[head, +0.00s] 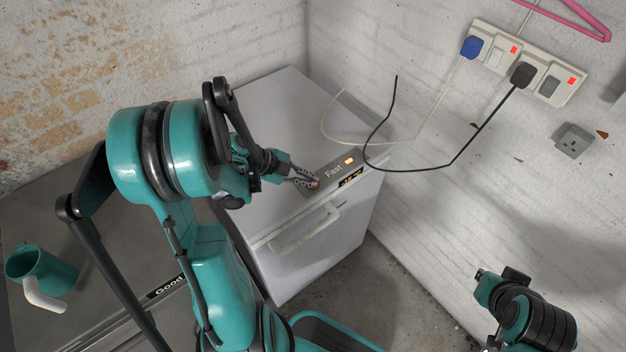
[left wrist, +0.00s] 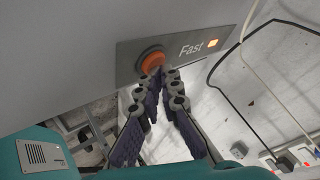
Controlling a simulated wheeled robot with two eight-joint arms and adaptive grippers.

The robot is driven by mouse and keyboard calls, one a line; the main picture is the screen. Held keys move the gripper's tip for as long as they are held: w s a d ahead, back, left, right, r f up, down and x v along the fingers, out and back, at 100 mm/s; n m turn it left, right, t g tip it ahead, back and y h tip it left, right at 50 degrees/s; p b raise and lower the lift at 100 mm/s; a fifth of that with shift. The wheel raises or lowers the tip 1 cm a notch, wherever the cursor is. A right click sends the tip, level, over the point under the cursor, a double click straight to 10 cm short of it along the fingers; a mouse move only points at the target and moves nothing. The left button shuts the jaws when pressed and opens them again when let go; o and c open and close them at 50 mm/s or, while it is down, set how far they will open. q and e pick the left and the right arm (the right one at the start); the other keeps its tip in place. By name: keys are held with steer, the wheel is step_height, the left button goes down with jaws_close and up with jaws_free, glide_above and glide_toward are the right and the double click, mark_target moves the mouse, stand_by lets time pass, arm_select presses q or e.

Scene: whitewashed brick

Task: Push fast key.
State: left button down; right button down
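The fast key is a round orange button (left wrist: 152,60) on a grey panel (left wrist: 128,62) marked "Fast", beside a lit orange lamp (left wrist: 212,43). The panel also shows in the head view (head: 336,168) on the front top edge of a pale grey cabinet (head: 290,110). My left gripper (head: 312,181) is at the key, its fingertips together. In the left wrist view its tips (left wrist: 160,76) overlap the button's lower edge; I cannot tell whether they touch it. In the head view the gripper mostly hides the button.
Two cables run from the wall sockets (head: 528,62) near the cabinet's right edge. The cabinet has a front handle (head: 305,228). A darker cabinet (head: 50,210) marked "Good" stands at left with a teal mug (head: 50,275). Floor (head: 410,300) is open at the right.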

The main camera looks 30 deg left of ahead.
arm_select(q)
steer(key=shift+a+r+p, duration=0.15)
steer(key=shift+r+p, duration=0.35)
step_height(320, 180, up, 5)
steer(key=p, duration=0.3)
steer(key=shift+p, duration=0.35)
steer(key=shift+f, duration=0.1)
steer(key=shift+d, duration=0.25)
steer(key=s+d+r+n+t+y, duration=0.1)
steer(key=s+d+r+n+y, duration=0.5)
steer(key=n, duration=1.2)
steer(key=shift+s+d+r+y, duration=0.4)
steer(key=shift+s+d+r, duration=1.3)
steer(key=shift+d, duration=0.75)
